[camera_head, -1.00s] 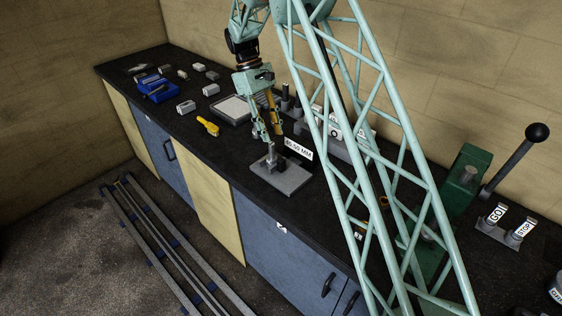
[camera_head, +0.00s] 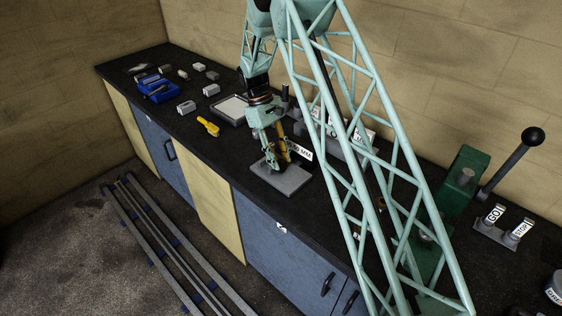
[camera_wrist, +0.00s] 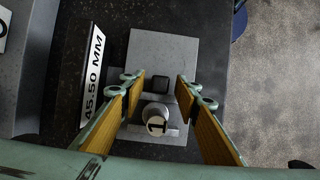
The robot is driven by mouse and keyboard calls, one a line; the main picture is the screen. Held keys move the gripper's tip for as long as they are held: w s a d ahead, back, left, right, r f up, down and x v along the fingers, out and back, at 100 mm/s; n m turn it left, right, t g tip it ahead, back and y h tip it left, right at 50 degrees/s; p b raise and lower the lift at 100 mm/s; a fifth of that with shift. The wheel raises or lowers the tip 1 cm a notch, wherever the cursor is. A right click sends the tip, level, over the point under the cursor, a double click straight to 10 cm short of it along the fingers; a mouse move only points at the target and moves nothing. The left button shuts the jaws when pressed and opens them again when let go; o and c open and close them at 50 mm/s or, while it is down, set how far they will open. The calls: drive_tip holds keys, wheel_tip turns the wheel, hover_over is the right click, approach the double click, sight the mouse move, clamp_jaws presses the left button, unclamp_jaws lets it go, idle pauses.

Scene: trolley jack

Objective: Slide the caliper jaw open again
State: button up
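A grey metal fixture, seemingly the caliper, stands on the bench with a flat base plate (camera_head: 288,184), which also fills the middle of the wrist view (camera_wrist: 160,47). On it are a small dark square post (camera_wrist: 160,83) and a round cylinder marked "1" (camera_wrist: 156,117), set against grey block parts. I cannot tell which part is the sliding jaw. My gripper (camera_head: 277,168) is low over the fixture. In the wrist view my gripper (camera_wrist: 160,84) is open, with one yellow-padded finger on each side of the post and cylinder. Gaps show between them; my fingers hide the fixture in the head view.
A "45.50 MM" sign (camera_wrist: 93,75) stands close beside the fixture. A yellow tool (camera_head: 208,126), a blue holder (camera_head: 158,90) and small blocks lie left along the bench. A green lever machine (camera_head: 461,180) and GO/STOP buttons (camera_head: 506,227) are at right.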

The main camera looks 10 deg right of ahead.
drive_tip(key=shift+s+d+f, duration=0.15)
drive_tip(key=shift+s+f, duration=0.1)
drive_tip(key=shift+f, duration=0.35)
drive_tip(key=shift+c, duration=0.5)
clamp_jaws()
